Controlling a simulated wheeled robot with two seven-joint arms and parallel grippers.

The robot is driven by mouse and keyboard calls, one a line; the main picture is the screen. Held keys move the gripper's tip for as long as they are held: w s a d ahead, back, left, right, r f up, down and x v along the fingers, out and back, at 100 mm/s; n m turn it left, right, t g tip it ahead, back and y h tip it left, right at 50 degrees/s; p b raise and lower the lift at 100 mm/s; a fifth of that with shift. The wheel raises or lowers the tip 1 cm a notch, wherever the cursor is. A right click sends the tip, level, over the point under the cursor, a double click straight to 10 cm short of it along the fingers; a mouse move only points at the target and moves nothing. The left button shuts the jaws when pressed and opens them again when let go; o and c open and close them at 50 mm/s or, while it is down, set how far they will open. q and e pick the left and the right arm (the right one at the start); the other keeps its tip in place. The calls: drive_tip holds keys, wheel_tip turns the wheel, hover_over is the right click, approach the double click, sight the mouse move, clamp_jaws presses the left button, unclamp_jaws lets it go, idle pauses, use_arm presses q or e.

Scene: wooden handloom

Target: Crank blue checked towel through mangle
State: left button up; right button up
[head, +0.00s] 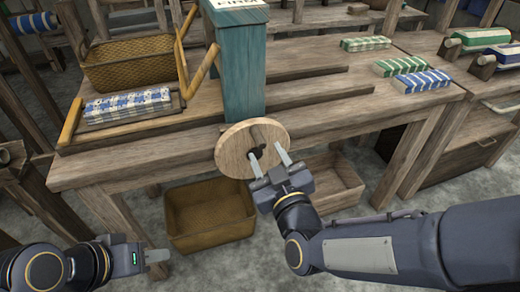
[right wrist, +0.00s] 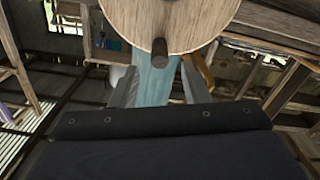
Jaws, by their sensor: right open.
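The blue checked towel (head: 128,104) lies folded on a wooden board at the left of the table. The mangle's teal post (head: 242,75) stands at the table's front edge, with a round wooden crank wheel (head: 236,150) on its near side. A dark crank peg (head: 256,153) sticks out of the wheel; this peg (right wrist: 160,47) also shows in the right wrist view. My right gripper (head: 268,159) is open in front of the wheel, its fingertips near the peg but not closed on it. My left gripper (head: 157,256) hangs low at the left, away from the table; its finger gap is unclear.
A wicker basket (head: 128,70) stands behind the towel. Other folded towels, green (head: 365,43) and blue striped (head: 422,81), lie at the right. A yellow basket (head: 209,212) and a wooden crate (head: 337,177) sit below the table.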

sight(262, 146)
drive_tip(key=b+x, duration=0.1)
drive_tip(key=x, duration=0.5)
clamp_jaws()
